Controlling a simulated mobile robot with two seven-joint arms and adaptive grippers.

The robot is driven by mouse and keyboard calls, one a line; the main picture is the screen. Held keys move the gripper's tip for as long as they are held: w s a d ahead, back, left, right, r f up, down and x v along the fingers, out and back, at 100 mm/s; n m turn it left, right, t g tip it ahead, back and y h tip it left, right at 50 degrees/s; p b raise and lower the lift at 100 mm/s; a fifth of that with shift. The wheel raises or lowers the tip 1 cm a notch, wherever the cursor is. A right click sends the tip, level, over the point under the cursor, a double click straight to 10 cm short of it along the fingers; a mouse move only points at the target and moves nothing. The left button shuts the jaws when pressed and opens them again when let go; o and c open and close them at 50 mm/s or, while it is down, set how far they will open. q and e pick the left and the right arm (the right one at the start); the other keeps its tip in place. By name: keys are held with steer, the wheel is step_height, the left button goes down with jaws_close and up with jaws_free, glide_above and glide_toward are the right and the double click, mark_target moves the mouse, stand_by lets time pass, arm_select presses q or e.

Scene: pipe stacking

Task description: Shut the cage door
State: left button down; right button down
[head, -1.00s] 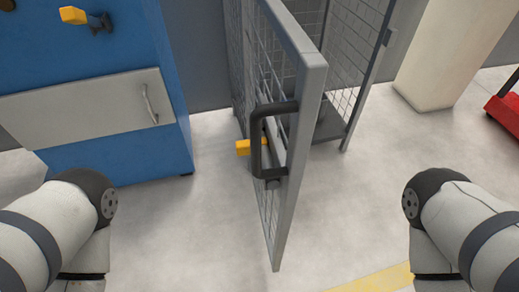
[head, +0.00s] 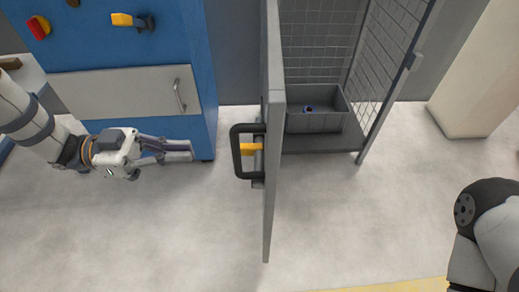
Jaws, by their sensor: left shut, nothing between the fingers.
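The cage door (head: 268,190) stands open, seen nearly edge-on in the middle of the head view.
A grey bin (head: 315,122) with a small dark item sits inside the cage. A blue cabinet (head: 200,60) with a grey drawer (head: 130,95) stands behind my left gripper. A pale pillar (head: 475,80) is at the right. The floor in front is clear.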

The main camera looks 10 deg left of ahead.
arm_select(q)
steer(key=x, duration=1.3)
steer(key=shift+d+f, duration=0.1)
steer(key=shift+d, duration=0.05)
